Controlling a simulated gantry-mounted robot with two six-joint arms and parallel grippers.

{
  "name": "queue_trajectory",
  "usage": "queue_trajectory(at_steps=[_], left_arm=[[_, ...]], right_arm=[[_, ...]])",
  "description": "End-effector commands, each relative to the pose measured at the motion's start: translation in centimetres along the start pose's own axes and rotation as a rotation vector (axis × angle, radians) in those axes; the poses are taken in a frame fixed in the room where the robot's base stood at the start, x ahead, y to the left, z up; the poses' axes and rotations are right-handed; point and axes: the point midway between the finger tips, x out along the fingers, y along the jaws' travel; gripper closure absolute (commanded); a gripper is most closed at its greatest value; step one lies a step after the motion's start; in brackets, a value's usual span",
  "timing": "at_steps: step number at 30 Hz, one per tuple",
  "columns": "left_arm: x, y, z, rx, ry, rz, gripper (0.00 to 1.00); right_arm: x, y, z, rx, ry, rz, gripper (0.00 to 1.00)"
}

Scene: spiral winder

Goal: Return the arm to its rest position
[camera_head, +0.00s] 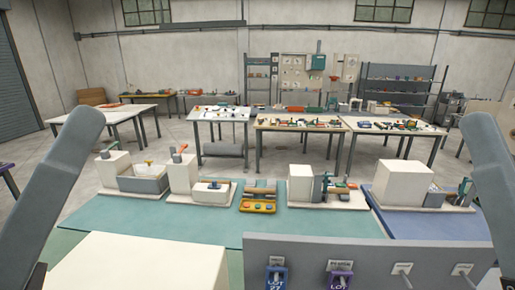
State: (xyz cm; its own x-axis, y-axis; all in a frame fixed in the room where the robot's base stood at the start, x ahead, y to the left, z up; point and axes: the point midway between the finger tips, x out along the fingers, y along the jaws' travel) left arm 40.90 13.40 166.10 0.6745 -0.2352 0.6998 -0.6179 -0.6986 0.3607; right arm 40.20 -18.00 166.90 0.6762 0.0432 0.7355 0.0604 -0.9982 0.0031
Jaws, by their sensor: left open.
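My two grey arm links rise at the left and right edges of the head view. Below the left link, a small dark part of my left gripper (38,276) shows at the bottom edge. It is open, and its fingertips are hard to make out. Nothing is seen held in it, and it is apart from the devices on the bench. My right gripper does not show; only the grey link of that arm is in view.
Several white block devices, one with a grey bin (143,185), line the green mat (285,226). A grey panel (375,250) with hanging lot tags and a white block (135,262) stand in front. Worktables are behind.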

Motion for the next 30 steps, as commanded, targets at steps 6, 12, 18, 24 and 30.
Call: queue_trajectory(at_steps=[6, 12, 18, 24, 30], left_arm=[[0.3, -1.6, -5.2, 0.746, 0.106, -0.175, 0.22], [6.8, 1.6, -10.8, 0.73, 0.103, -0.174, 0.22], [10.2, 3.3, -13.7, 0.728, 0.101, -0.174, 0.22], [10.3, 3.4, -13.8, 0.727, 0.1, -0.174, 0.22], [10.2, 3.3, -13.7, 0.727, 0.101, -0.174, 0.22]], right_arm=[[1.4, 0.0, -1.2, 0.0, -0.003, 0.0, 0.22], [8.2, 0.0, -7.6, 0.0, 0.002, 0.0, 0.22], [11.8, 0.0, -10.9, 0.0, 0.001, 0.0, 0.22], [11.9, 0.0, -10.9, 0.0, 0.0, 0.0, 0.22], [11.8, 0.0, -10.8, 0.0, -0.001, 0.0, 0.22]])
